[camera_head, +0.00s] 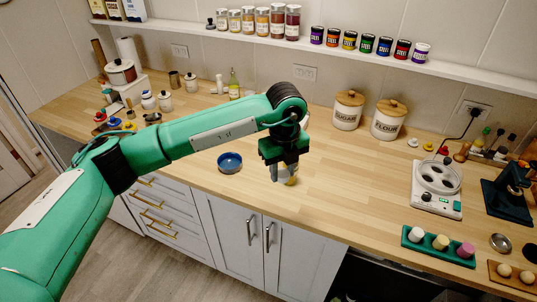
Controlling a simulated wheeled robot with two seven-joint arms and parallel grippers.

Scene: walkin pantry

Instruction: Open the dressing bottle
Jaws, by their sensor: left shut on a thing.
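My left gripper (284,174) reaches down over the front of the wooden counter, right of the blue bowl. It is shut on a small, partly hidden thing with a yellowish side (291,181). The fingers cover most of it, so I cannot tell whether it is the dressing bottle or whether it has a cap. My right gripper is not in view.
A blue bowl (229,162) sits left of the gripper. Two lidded canisters, one labelled flour (389,121), stand at the back. A white appliance (436,187) and a green tray (437,247) are at the right. The counter (345,185) between is clear.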

